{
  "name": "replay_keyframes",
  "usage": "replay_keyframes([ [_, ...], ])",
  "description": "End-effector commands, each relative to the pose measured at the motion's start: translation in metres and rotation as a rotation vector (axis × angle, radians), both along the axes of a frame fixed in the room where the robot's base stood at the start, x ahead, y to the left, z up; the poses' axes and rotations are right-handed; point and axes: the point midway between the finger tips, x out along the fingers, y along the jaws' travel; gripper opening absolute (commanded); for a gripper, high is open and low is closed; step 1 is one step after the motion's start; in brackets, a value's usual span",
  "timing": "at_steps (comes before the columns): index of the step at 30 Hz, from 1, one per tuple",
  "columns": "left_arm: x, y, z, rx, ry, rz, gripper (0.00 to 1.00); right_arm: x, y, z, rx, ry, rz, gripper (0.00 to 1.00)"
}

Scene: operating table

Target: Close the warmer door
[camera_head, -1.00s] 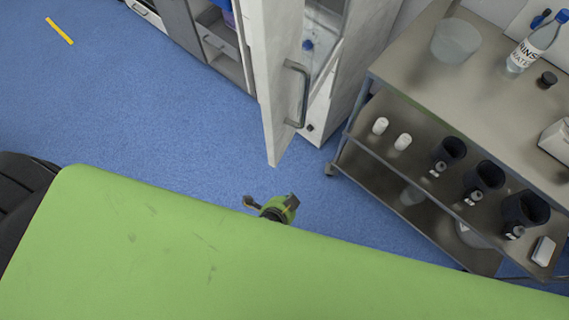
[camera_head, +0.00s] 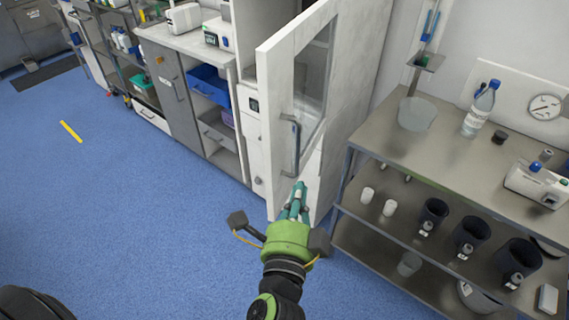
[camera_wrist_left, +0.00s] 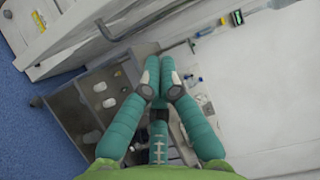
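The warmer door (camera_head: 272,130) is a white panel with a glass window. It stands open, swung out from the white cabinet (camera_head: 355,100). Its grey bar handle (camera_head: 292,148) is upright on the panel's face. My left gripper (camera_head: 297,190), green with teal fingers, reaches up from below and is just under the handle's lower end in the picture. I cannot tell whether it touches the door. In the left wrist view, the gripper (camera_wrist_left: 161,78) has its fingertips drawn together, with nothing seen between them. My right gripper is in neither current view.
A steel trolley (camera_head: 440,160) stands close on the right, holding a bottle (camera_head: 481,108), black cups and white containers. Grey cabinets (camera_head: 165,85) and a blue bin (camera_head: 209,86) line the left wall. Blue floor (camera_head: 130,190) is clear at left.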

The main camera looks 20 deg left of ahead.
Motion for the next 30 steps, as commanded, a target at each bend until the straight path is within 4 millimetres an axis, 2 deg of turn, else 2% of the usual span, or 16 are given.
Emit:
replay_keyframes([
  [1, 0.013, 0.002, 0.006, 0.002, -0.004, 0.002, 0.00, 0.001, 0.001, 0.008, 0.001, -0.001, -0.001, 0.40],
  [8, 0.060, 0.009, 0.003, 0.000, -0.002, 0.000, 0.00, -0.002, 0.000, 0.015, -0.001, 0.003, -0.001, 0.40],
  [12, 0.059, 0.032, 0.001, 0.003, 0.001, 0.000, 0.00, -0.005, -0.002, 0.020, -0.004, 0.009, -0.001, 0.40],
  [16, 0.060, 0.043, 0.000, 0.001, 0.001, -0.001, 0.00, -0.006, -0.005, 0.022, -0.007, 0.010, -0.002, 0.40],
  [30, 0.060, 0.048, -0.001, -0.001, 0.002, -0.002, 0.00, -0.008, -0.006, 0.022, -0.009, 0.013, -0.001, 0.40],
])
